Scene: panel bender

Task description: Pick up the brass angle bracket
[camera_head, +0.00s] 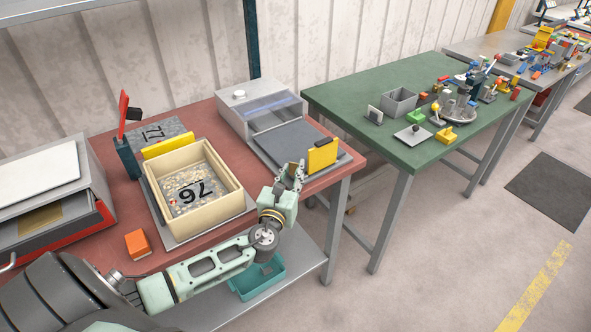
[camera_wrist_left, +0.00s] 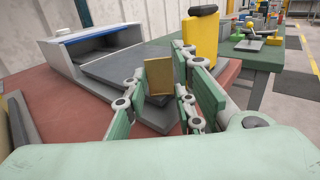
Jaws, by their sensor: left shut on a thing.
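The brass angle bracket (camera_wrist_left: 160,77) is a small brownish-gold plate standing upright between the fingers of my left gripper (camera_wrist_left: 158,88) in the left wrist view. In the head view, my left gripper (camera_head: 293,174) is at the right end of the red bench, and the bracket (camera_head: 292,168) shows small and partly hidden behind the fingers. The gripper is shut on it, in front of the dark grey plate (camera_head: 290,141). Whether the bracket still touches the surface below I cannot tell. My right gripper is not in view.
A yellow block (camera_head: 322,155) stands just right of the gripper. A cream bin (camera_head: 150,187) marked 76 is to the left, with an orange block (camera_head: 137,243) nearer. A grey machine (camera_head: 237,103) is behind. A green table (camera_head: 352,86) stands beyond a gap at right.

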